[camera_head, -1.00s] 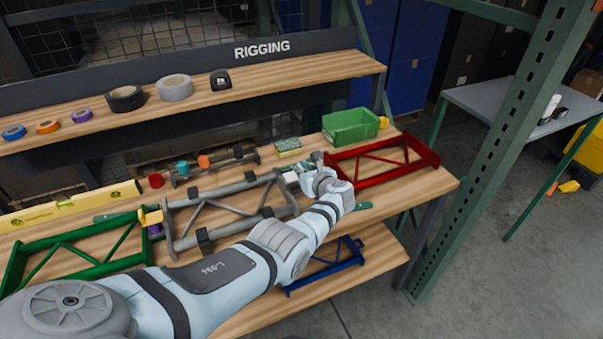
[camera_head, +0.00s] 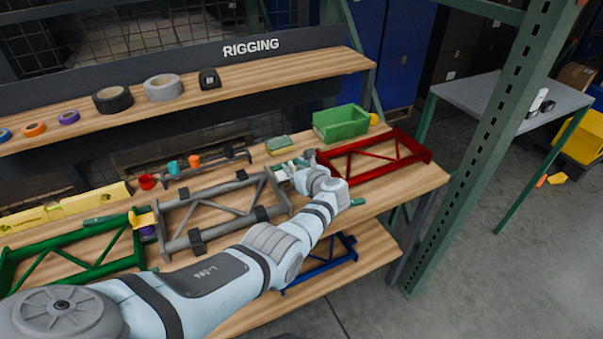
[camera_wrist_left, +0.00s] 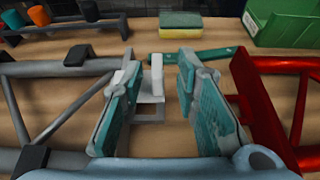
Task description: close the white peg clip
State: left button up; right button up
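The white peg clip (camera_wrist_left: 151,88) shows in the left wrist view, in the gap between the grey frame (camera_wrist_left: 62,68) and the red frame (camera_wrist_left: 262,105). An upright white tab and a flat lower part are visible; whether its jaws touch cannot be told. My left gripper (camera_wrist_left: 163,100) is open. Its two teal-padded fingers stand on either side of the clip, with visible space between them. In the head view my left gripper (camera_head: 292,173) is at the right end of the grey frame and largely covers the clip. My right gripper is not in view.
A yellow clip (camera_head: 145,219) sits between the green frame (camera_head: 75,257) and the grey frame. A sponge (camera_head: 279,145) and a green bin (camera_head: 341,123) stand behind my gripper. A teal-handled tool (camera_wrist_left: 205,55) lies just beyond the fingers. A green rack post (camera_head: 490,140) rises at right.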

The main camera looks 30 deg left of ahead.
pick_arm(q)
jog(key=v, duration=1.1)
jog(key=shift+s, duration=0.2)
